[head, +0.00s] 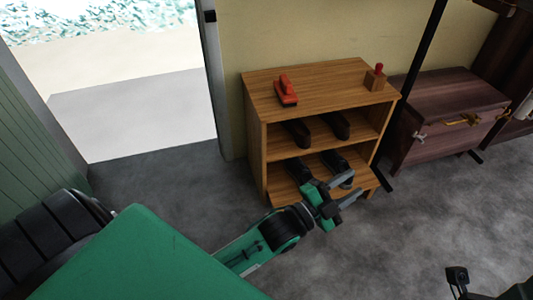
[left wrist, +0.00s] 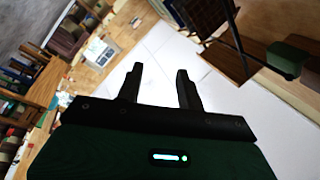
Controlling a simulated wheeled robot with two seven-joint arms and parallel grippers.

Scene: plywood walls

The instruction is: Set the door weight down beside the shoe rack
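The wooden shoe rack (head: 310,85) stands against the wall in the head view, with dark shoes (head: 337,126) on its shelves. On its top are a red item with a dark base (head: 286,90) and a wooden block with a red knob (head: 375,79). I cannot tell whether either is the door weight. My left gripper (head: 352,189) is in front of the rack's lower shelf and hides part of it. In the left wrist view its fingers (left wrist: 160,77) stand apart with nothing between them. My right gripper (head: 458,278) shows only partly at the bottom right; its grip is hidden.
An open doorway (head: 135,110) lies left of the rack, with a green panelled surface (head: 35,145) at far left. A dark wooden chest (head: 450,115) and a black pole (head: 420,55) stand right of the rack. Grey floor (head: 400,235) in front is clear.

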